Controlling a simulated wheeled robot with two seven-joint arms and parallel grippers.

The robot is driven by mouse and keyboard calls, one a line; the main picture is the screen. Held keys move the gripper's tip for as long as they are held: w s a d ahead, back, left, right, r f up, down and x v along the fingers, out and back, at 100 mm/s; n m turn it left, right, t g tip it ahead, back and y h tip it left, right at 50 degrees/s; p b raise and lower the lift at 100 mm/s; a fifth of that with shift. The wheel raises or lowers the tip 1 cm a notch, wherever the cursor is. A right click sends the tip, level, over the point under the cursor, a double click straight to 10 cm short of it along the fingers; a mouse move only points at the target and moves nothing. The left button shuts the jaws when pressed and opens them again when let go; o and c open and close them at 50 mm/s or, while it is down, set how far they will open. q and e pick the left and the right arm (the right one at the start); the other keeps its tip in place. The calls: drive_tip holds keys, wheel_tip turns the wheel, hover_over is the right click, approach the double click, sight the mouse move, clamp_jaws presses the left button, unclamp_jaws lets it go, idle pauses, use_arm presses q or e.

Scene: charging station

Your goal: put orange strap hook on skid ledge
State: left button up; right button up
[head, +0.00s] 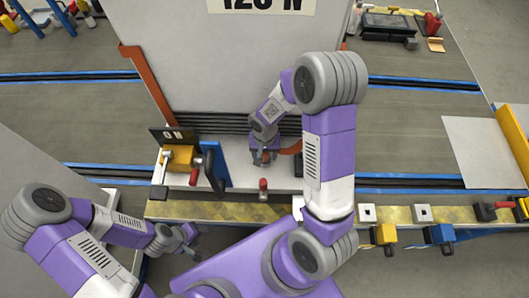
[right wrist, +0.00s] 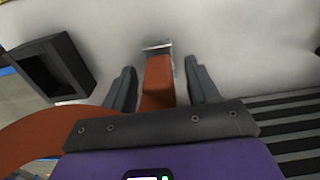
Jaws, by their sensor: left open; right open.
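The orange strap (right wrist: 158,80) hangs against a pale panel in the right wrist view. Its metal hook (right wrist: 157,45) shows at its end. My right gripper (right wrist: 160,88) is open, with one finger on each side of the strap, not closed on it. In the head view my right gripper (head: 264,158) is low in front of the big grey crate (head: 235,60), next to a short orange strap piece (head: 290,148). The black slatted base (head: 225,122) runs under the crate; I cannot tell which part is the skid ledge. My left gripper (head: 188,236) is open and empty at the lower left.
A yellow device (head: 180,158) with a black plate and a blue bracket (head: 217,163) stand left of my right gripper. A red-topped post (head: 263,188) stands in front. A yellow-black rail (head: 225,211) crosses the front. In the right wrist view a black box frame (right wrist: 55,68) is at left.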

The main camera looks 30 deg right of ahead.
use_arm(q)
wheel_tip(320, 180, up, 5)
drive_tip(key=p, duration=0.4)
drive_tip(key=shift+f+p, duration=0.15)
drive_tip(key=shift+p, duration=0.15)
use_arm(e)
wheel_tip(320, 180, up, 12)
drive_tip(key=shift+r, duration=0.2)
use_arm(q)
drive_tip(key=shift+s, duration=0.1)
use_arm(e)
drive_tip(key=shift+s, duration=0.1)
